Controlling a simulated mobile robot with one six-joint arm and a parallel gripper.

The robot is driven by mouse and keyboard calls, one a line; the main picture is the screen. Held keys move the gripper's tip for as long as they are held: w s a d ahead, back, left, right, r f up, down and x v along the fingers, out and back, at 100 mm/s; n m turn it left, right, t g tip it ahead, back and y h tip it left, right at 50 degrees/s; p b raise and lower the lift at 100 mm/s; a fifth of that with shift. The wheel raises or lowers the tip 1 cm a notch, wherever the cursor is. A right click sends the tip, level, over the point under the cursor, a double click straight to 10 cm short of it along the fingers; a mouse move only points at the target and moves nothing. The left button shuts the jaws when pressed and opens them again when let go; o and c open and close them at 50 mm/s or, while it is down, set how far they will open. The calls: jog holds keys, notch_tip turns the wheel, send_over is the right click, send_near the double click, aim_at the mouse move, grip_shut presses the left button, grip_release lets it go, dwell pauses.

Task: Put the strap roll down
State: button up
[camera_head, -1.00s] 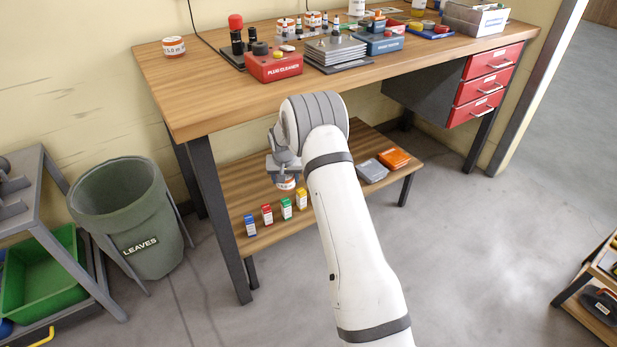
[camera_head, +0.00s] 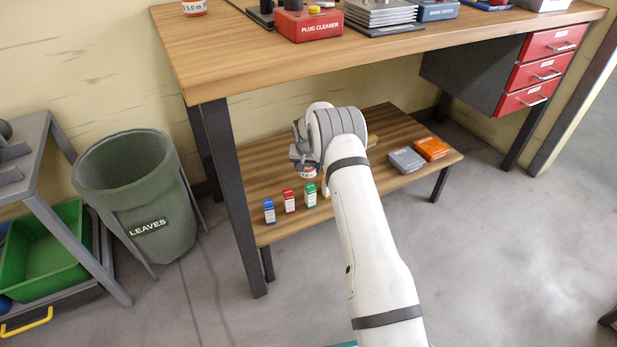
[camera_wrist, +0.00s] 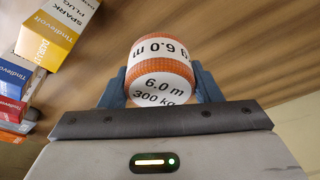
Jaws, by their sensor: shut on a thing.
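The strap roll (camera_head: 307,173) is orange with white labels. In the wrist view the strap roll (camera_wrist: 162,80) shows "6.0 m 300 kg" on its white end and sits between the blue fingers. My gripper (camera_head: 306,160) is shut on it, low over the wooden lower shelf (camera_head: 375,150) under the workbench, behind the row of small boxes. It also shows in the wrist view (camera_wrist: 160,88). I cannot tell whether the roll touches the shelf. My arm hides part of the shelf.
Blue (camera_head: 269,211), red (camera_head: 289,201), green (camera_head: 310,195) and yellow (camera_wrist: 58,30) boxes stand close by. Grey (camera_head: 406,160) and orange (camera_head: 431,149) cases lie right on the shelf. Another roll (camera_head: 194,7) stands on the bench (camera_head: 230,60). A leaves bin (camera_head: 135,200) is left.

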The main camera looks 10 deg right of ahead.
aim_at(307, 176)
notch_tip(307, 176, down, 4)
jog(key=shift+a+f+b, duration=0.1)
jog(key=shift+f+b, duration=0.05)
jog(key=shift+b, duration=0.6)
jog(key=shift+f, duration=0.1)
jog(key=o, duration=1.2)
jog(key=p+v, duration=0.5)
jog(key=v, duration=0.6)
jog(key=shift+p, duration=0.4)
jog(key=shift+s+a+r, duration=0.1)
jog(key=shift+s+r, duration=0.15)
jog(key=shift+r, duration=0.35)
